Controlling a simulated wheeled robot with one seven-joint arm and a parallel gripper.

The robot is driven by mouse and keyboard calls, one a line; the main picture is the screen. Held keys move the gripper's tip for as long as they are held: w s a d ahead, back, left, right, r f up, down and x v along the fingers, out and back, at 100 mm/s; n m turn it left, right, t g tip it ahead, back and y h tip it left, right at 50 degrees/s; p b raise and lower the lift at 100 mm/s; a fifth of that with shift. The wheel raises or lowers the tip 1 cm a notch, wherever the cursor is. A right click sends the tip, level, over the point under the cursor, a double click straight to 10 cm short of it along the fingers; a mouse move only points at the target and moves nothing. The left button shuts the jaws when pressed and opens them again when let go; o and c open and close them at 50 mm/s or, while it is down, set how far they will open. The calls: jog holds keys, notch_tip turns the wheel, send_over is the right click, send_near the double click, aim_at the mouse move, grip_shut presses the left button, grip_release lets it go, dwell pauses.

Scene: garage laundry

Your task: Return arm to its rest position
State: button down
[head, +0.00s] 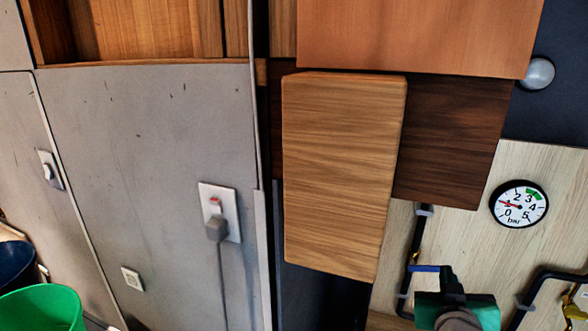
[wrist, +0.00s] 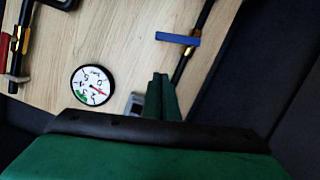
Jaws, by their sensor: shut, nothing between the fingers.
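My gripper (head: 449,273) shows at the bottom right of the head view, green and black, in front of a light wood panel (head: 463,240). In the wrist view its green fingers (wrist: 162,97) are together with nothing between them. The fingers stand out toward the panel below a blue valve handle (wrist: 178,39), which also shows just left of the gripper in the head view (head: 425,268). I cannot tell the exact gap between fingers and panel. Most of my arm is out of view.
A round pressure gauge (head: 519,204) sits on the panel, with black pipes (head: 413,250) nearby. Wooden cabinet fronts, one door (head: 343,170) standing out, are left of the panel. A grey wall has a switched socket with a plug (head: 217,229). A green bucket (head: 45,308) is lower left.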

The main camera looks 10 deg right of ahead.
jog(key=s+a+f+n+t+y, duration=0.1)
jog(key=s+a+f, duration=0.2)
jog(key=a+f, duration=0.85)
jog(key=s+a+f+n+y, duration=0.1)
jog(key=s+a+f+y, duration=0.1)
jog(key=a+f, duration=0.9)
jog(key=s+a+f+n+t+y, duration=0.1)
jog(key=s+a+f, duration=0.4)
jog(key=s, duration=0.2)
jog(key=s+a+f+y, duration=0.2)
jog(key=s+a+f, duration=0.2)
jog(key=s, duration=0.2)
jog(key=s+a+r+y, duration=0.1)
jog(key=s+a+y, duration=0.1)
jog(key=s+a, duration=0.5)
jog(key=s, duration=0.6)
jog(key=shift+s+r+n+t, duration=0.15)
jog(key=shift+r+n+t, duration=0.15)
jog(key=shift+r, duration=0.05)
jog(key=shift+a, duration=0.1)
